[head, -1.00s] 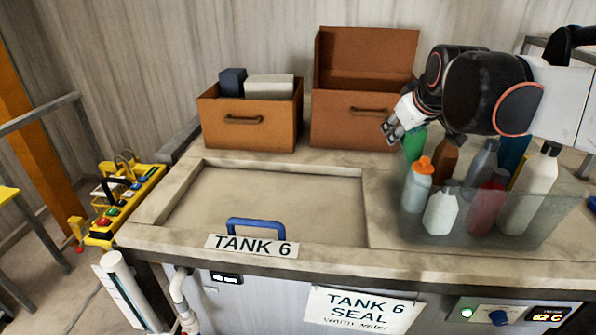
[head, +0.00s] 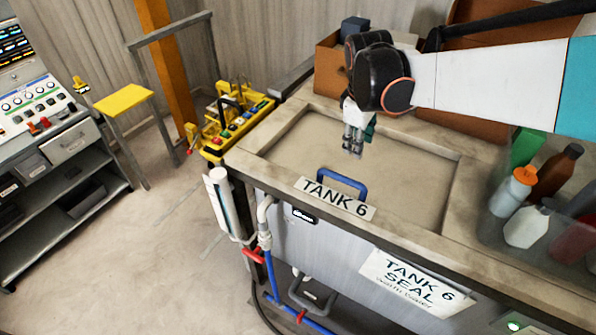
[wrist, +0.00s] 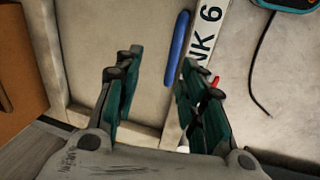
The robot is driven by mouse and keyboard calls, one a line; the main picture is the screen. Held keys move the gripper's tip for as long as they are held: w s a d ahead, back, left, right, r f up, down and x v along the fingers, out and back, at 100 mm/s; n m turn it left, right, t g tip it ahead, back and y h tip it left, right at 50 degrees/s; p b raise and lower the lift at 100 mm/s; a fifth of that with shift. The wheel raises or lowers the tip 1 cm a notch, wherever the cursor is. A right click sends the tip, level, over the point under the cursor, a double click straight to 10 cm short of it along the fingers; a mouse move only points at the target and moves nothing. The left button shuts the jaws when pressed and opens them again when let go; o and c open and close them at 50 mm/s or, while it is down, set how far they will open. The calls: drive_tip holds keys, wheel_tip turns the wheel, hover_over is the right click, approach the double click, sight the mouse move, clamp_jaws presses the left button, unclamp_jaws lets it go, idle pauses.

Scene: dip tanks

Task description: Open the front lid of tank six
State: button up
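The lid of tank six (head: 400,172) is a beige panel lying flat and closed, sunk in the tank top. A blue handle (head: 343,181) stands at its front edge, behind the "TANK 6" label (head: 335,198). My gripper (head: 352,150) hangs above the lid, a little behind the handle, pointing down. In the wrist view my gripper (wrist: 155,85) has its two fingers apart with nothing between them. The blue handle (wrist: 177,50) shows there beyond the fingertips, not touched.
A crate of bottles (head: 490,225) stands right of the lid. Brown boxes (head: 328,65) stand behind it. A yellow tool carrier (head: 235,125) sits at the left corner. Pipes and a red valve (head: 253,255) run below the front edge.

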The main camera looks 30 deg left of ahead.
sight(346, 178)
drive_tip(key=shift+n, duration=0.4)
drive_tip(key=f, duration=0.4)
drive_tip(key=a+f, duration=0.1)
drive_tip(key=f, duration=0.4)
drive_tip(key=f+b, duration=0.1)
drive_tip(key=f, duration=0.3)
drive_tip(key=shift+a+f, duration=0.25)
drive_tip(key=shift+f, duration=0.1)
clamp_jaws()
